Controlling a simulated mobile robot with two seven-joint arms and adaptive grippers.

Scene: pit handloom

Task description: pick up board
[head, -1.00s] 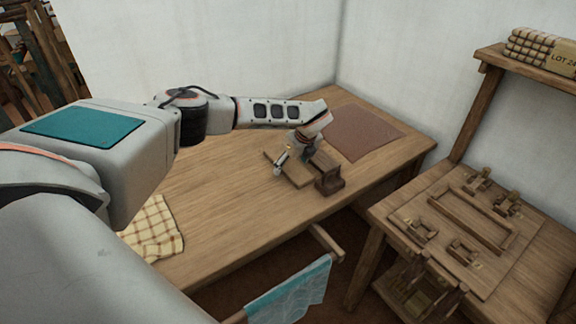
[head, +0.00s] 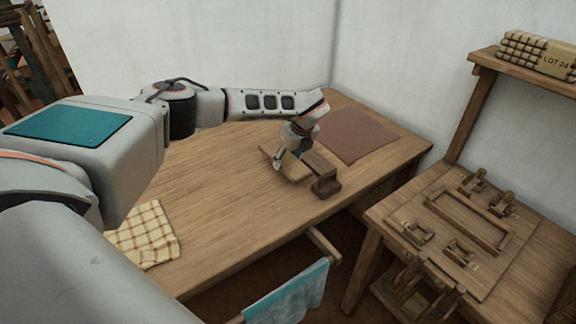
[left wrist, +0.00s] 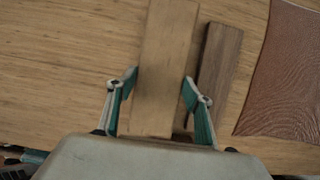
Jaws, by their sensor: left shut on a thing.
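The board is a flat, light wooden strip (left wrist: 166,62) lying between the two fingers of my left gripper (left wrist: 158,88) in the left wrist view. In the head view the board (head: 267,151) shows partly, at the far middle of the table, with my left gripper (head: 284,160) over it. My left gripper is shut on the board across its width. I cannot tell whether the board is clear of the tabletop. My right gripper is in neither view.
A dark wooden piece (head: 326,186) lies close to the right of the board. A brown mat (head: 357,136) lies beyond it, and a checked cloth (head: 147,235) is at the table's near left. The table (head: 220,205) between is bare. A side bench (head: 520,265) holds wooden fittings.

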